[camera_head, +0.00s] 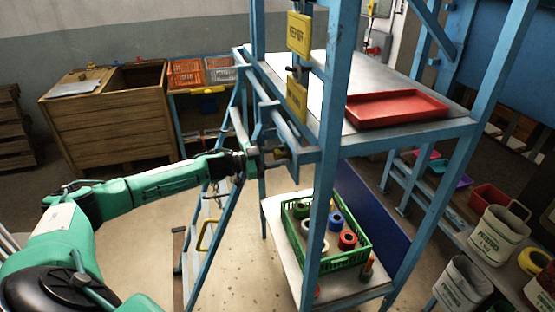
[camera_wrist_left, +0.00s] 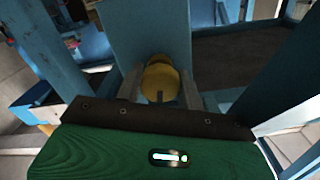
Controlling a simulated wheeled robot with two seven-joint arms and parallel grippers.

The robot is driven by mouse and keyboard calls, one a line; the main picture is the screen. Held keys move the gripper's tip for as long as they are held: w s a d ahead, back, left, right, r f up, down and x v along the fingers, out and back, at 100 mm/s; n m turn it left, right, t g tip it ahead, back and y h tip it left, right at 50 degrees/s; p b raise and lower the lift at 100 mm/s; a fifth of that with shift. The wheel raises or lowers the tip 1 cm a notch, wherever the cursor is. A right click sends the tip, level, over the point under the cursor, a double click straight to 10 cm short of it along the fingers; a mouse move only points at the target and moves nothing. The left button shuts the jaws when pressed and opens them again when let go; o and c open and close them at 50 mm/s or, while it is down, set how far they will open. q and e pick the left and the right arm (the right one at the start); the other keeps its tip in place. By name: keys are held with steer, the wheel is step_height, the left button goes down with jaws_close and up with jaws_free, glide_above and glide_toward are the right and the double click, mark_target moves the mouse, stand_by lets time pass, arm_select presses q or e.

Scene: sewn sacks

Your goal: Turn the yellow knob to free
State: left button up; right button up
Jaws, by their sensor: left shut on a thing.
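The yellow knob (camera_wrist_left: 160,80) is round and sits on a blue upright in the left wrist view, with a dark mark on its lower face. My left gripper (camera_wrist_left: 161,88) has one grey finger on each side of the knob and is shut on it. In the head view my left gripper (camera_head: 279,156) is at the blue frame's corner, just below the shelf, and the knob is too small and covered to make out there. I cannot read the knob's setting. My right gripper is not in view.
Yellow signs (camera_head: 299,34) hang on the blue frame above the gripper. A red tray (camera_head: 397,109) lies on the upper shelf. A green crate (camera_head: 365,255) with several coloured rolls stands on the lower shelf. A blue ladder (camera_head: 219,214) stands close by my left forearm.

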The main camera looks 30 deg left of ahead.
arm_select(q)
steer(key=m+b, duration=0.1)
steer(key=m, duration=0.1)
steer(key=m+b, duration=0.2)
steer(key=shift+f+m, duration=0.2)
steer(key=shift+m, duration=0.1)
steer(key=m+b, duration=0.3)
steer(key=shift+m, duration=0.3)
steer(key=m+b, duration=0.4)
steer(key=m, duration=0.1)
steer(key=shift+f, duration=0.1)
steer(key=shift+m+b, duration=1.05)
steer(key=shift+m, duration=0.15)
steer(key=o, duration=1)
steer(key=shift+r, duration=0.2)
